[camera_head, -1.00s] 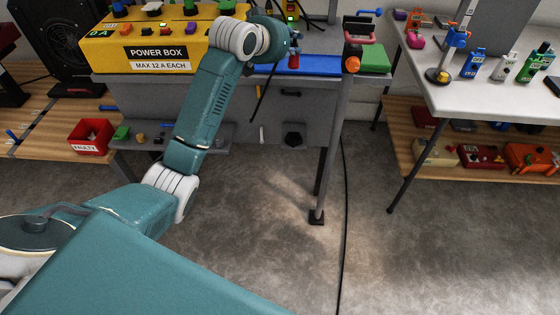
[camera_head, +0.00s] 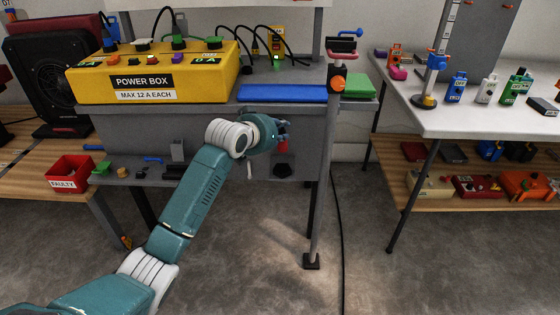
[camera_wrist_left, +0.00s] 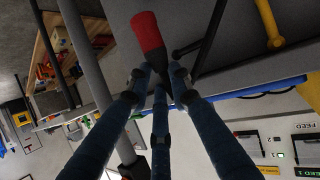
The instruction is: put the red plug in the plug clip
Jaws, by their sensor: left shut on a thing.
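The red plug (camera_wrist_left: 147,32) is in my left gripper. In the wrist view its red part sticks out past the fingertips and its dark part lies between them. My left gripper (camera_wrist_left: 155,76) is shut on that dark part. In the head view my left gripper (camera_head: 285,130) is in front of the grey bench's front panel, below the blue mat, and a small red part of the plug (camera_head: 282,147) shows under it. My right gripper is out of view.
The yellow power box (camera_head: 150,82) with cables stands on the bench, left of the blue mat (camera_head: 283,93). A grey post (camera_head: 325,190) stands right of my gripper. The red faulty bin (camera_head: 70,172) is at left. A white table (camera_head: 450,118) with several devices is at right.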

